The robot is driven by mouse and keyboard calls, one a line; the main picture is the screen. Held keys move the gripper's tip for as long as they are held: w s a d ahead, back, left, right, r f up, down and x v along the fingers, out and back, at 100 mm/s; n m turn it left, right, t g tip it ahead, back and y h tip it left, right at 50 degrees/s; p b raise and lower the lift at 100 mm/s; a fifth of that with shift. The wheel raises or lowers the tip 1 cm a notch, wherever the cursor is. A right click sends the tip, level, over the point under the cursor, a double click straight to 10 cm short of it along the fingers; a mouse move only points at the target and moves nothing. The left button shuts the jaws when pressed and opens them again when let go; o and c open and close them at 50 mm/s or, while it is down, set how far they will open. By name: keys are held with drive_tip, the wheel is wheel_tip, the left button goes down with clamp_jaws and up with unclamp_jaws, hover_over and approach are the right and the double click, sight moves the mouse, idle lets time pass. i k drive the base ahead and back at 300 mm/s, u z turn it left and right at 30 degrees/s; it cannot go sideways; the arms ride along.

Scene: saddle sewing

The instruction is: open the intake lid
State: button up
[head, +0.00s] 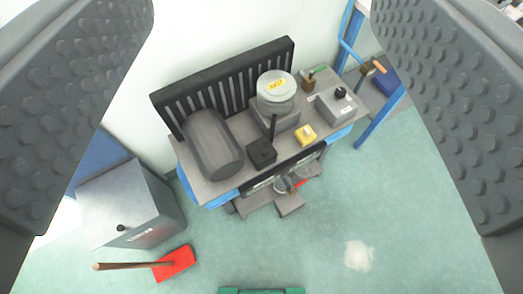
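My gripper (262,115) is wide open and empty, its two dark studded fingers at the left and right edges of the head view. I cannot tell for sure which lid is the intake lid. A grey box (130,205) stands on the floor at lower left, with a black knob (121,228) and a small unreadable label; its top looks shut. A round grey canister (276,100) with a pale, yellow-labelled top stands on the bench (205,190). A small grey box (336,108) with a black knob sits at the bench's right end. All are well beyond the fingers.
On the bench are a dark grey cylinder (212,145), a black lever block (262,153) and a yellow block (306,135). A black slatted rack (230,80) backs it. Blue posts (380,122) stand right. Green floor is open at lower right.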

sight(260, 150)
drive_tip(key=z, duration=1.55)
drive_tip(key=k, duration=1.2)
drive_tip(key=u, duration=1.1)
drive_tip(key=i, duration=1.7)
drive_tip(key=z, duration=0.05)
